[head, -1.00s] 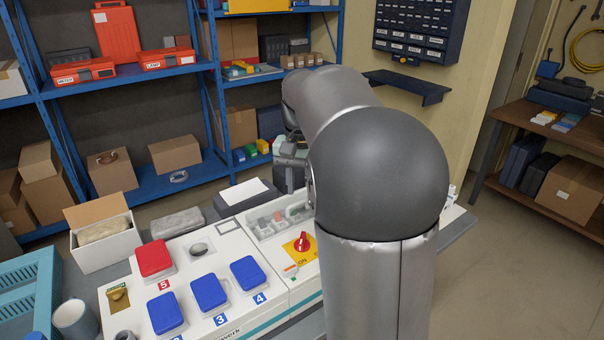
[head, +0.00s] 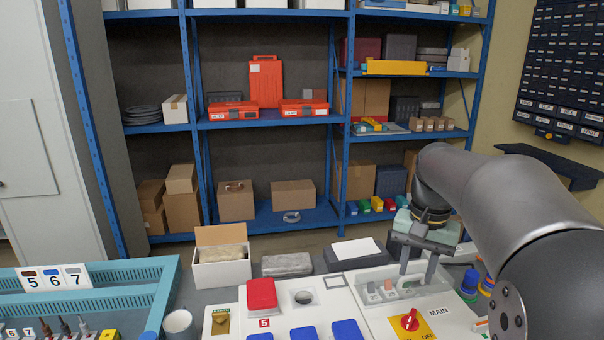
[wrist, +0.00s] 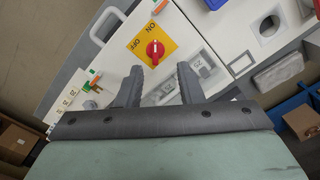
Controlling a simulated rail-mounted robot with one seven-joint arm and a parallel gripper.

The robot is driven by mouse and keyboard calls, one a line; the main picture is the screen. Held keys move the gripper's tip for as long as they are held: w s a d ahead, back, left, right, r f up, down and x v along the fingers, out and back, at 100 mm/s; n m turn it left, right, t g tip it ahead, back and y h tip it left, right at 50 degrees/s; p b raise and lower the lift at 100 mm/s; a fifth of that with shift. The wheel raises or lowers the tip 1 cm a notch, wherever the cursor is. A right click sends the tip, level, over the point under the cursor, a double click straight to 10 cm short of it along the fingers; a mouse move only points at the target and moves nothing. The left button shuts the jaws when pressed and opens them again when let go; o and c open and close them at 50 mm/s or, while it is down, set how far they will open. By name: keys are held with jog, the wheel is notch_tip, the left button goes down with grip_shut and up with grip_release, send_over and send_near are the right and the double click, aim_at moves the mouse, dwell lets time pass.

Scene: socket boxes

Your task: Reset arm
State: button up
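My gripper (head: 418,268) hangs above the right part of the white socket panel (head: 370,303), over a shallow tray section holding small pieces. The wrist view shows its two dark fingers (wrist: 158,75) spread apart with nothing between them. The red rotary switch (head: 410,320) sits on a yellow ON/OFF plate labelled MAIN, and also shows just beyond the fingers in the wrist view (wrist: 155,49). On the left part of the panel are a red lid (head: 262,294) marked 5, blue lids (head: 347,330) and an uncovered round socket (head: 303,297).
A blue tray (head: 90,283) with number cards is at the left, beside a grey cup (head: 179,325). An open white box (head: 222,268) stands behind the panel. Blue shelves (head: 265,122) fill the back. Coloured spools (head: 470,282) stand right of the panel.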

jog(key=s+a+f+n, duration=0.3)
jog(key=s+a+f, duration=0.2)
jog(key=s, duration=0.4)
jog(key=s+a+f+n, duration=0.3)
jog(key=s+a+f, duration=0.3)
jog(key=s+f, duration=0.2)
jog(key=s, duration=0.2)
jog(key=shift+s+a+f+n+t, duration=0.15)
jog(key=shift+s+f+n+t, duration=0.05)
jog(key=shift+s+n+t, duration=0.1)
